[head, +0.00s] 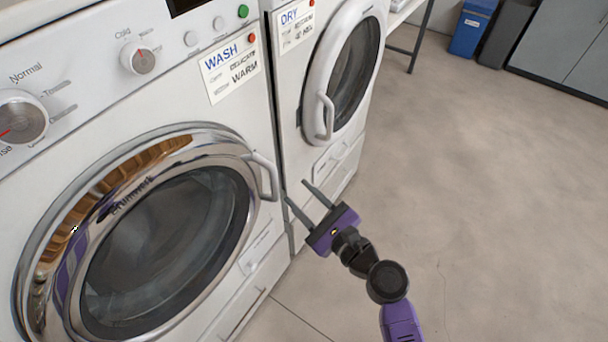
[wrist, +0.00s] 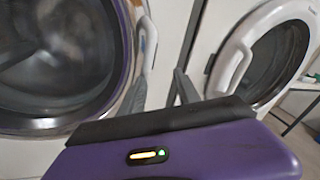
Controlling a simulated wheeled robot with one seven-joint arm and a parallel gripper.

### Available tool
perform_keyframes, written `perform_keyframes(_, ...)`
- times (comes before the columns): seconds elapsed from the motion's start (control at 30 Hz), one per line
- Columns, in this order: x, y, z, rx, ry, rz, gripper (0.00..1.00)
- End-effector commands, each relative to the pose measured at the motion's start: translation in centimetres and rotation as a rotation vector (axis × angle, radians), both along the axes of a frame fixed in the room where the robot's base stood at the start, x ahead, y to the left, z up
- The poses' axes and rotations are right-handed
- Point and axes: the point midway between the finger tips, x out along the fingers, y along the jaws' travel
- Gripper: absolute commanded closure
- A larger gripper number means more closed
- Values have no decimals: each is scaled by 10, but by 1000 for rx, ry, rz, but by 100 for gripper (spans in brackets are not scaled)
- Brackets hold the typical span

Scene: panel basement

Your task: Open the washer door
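The washer (head: 160,50) is the white machine at left with a "WASH" label. Its round door (head: 215,145) has a chrome rim and dark glass and looks shut. The white washer door handle (head: 267,177) is at the door's right side. The handle also shows in the wrist view (wrist: 148,44), just beyond my left finger. My gripper (head: 296,189) is open and empty, a little right of and below the handle in the head view. Its two grey fingers point toward the machines. I cannot tell whether a finger touches the handle.
A dryer (head: 292,75) with a "DRY" label stands close on the right, its white-rimmed door (head: 318,75) shut and its handle (head: 325,118) facing the washer. Open concrete floor (head: 480,180) lies to the right. A blue bin (head: 470,32) and grey cabinets (head: 565,50) stand at the back.

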Motion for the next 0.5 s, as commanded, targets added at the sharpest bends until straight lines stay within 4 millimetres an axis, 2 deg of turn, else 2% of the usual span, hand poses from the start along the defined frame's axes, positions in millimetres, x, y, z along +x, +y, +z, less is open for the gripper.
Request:
perform_keyframes(0.1, -12, 16, -9, 224, 149, 70, 61)
perform_keyframes(0.2, -17, 22, -5, 335, 217, 103, 61)
perform_keyframes(0.37, -16, 26, -5, 383, 259, 111, 61)
perform_keyframes(0.5, -4, 37, -4, 384, 258, 112, 61)
